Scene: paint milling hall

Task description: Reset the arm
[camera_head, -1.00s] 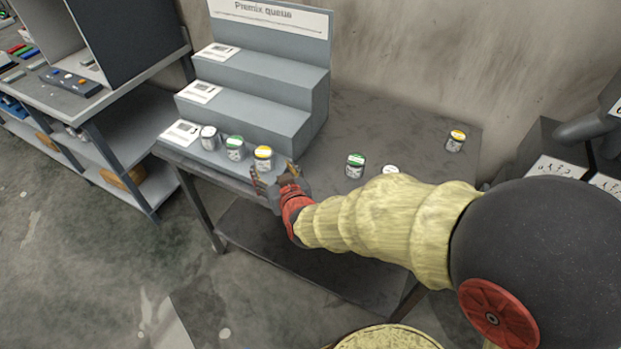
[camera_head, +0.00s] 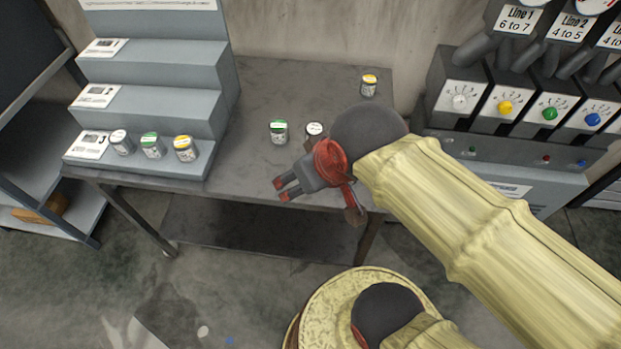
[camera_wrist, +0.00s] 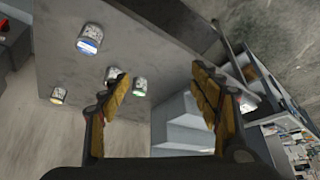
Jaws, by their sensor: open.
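My gripper (camera_head: 281,190) is open and empty over the front edge of the grey table (camera_head: 290,85). In the wrist view my gripper's fingers (camera_wrist: 160,78) are spread with nothing held between them. A green-lidded jar (camera_head: 279,132) and a white-lidded jar (camera_head: 314,131) stand on the table behind my gripper. The white one is partly hidden by my arm. A yellow-lidded jar (camera_head: 369,86) stands at the table's back right. A blue-lidded jar (camera_wrist: 90,38) shows only in the wrist view.
A stepped grey stand (camera_head: 150,102) fills the table's left side. Its lowest step holds a white-lidded jar (camera_head: 121,142), a green-lidded jar (camera_head: 152,145) and a yellow-lidded jar (camera_head: 185,148). A panel with coloured knobs (camera_head: 505,106) stands at right. The table between stand and loose jars is clear.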

